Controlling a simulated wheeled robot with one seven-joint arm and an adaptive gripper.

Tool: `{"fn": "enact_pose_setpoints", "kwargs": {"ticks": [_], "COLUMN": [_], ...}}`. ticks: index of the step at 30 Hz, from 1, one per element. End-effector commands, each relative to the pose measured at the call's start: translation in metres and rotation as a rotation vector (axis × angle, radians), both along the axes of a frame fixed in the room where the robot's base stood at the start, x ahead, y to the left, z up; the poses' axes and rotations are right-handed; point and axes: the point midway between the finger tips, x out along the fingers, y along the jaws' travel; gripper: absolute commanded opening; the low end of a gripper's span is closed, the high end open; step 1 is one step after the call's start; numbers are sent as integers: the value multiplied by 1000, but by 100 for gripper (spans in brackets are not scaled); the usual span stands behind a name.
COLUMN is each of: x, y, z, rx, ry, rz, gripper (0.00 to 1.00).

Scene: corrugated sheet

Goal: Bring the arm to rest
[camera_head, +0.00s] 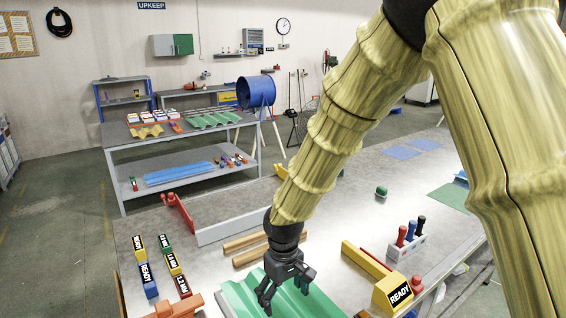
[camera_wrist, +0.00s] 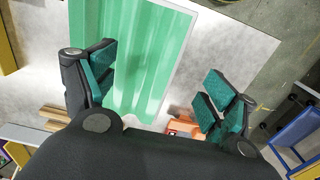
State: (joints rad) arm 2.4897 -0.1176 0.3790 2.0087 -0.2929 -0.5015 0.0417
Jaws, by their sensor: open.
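My arm reaches down from the upper right, its links coloured like bamboo. My gripper (camera_head: 287,282) is at the lower middle of the head view, in front of and above a green corrugated sheet (camera_head: 318,300). In the wrist view my gripper (camera_wrist: 158,88) has its fingers spread wide apart with nothing between them in its grasp. The green sheet (camera_wrist: 135,55) shows beyond the fingers, flat on the grey table. Whether any finger touches the sheet cannot be told.
Labelled blocks (camera_head: 150,279) stand left on the table (camera_head: 215,275), beside an orange clamp-like thing (camera_head: 178,307). Wooden strips (camera_head: 246,242) lie behind my gripper. A yellow READY block (camera_head: 392,292) and a rack with coloured handles (camera_head: 405,246) stand right. The table's far right has free room.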

Motion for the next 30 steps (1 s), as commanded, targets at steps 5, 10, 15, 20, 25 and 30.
{"fn": "enact_pose_setpoints", "kwargs": {"ticks": [5, 10, 15, 20, 25, 30], "x": [-8, -17, -32, -55, -95, -142], "y": [-9, -17, -28, -44, -72, -104], "z": [-26, -51, -84, -128, -185, -234], "rx": [24, 50, 78, 109, 139, 146], "ry": [13, 23, 35, 50, 61, 62], "rz": [-27, -59, -101, -161, -259, -361], "gripper": [85, 85, 85, 85, 85, 85]}}
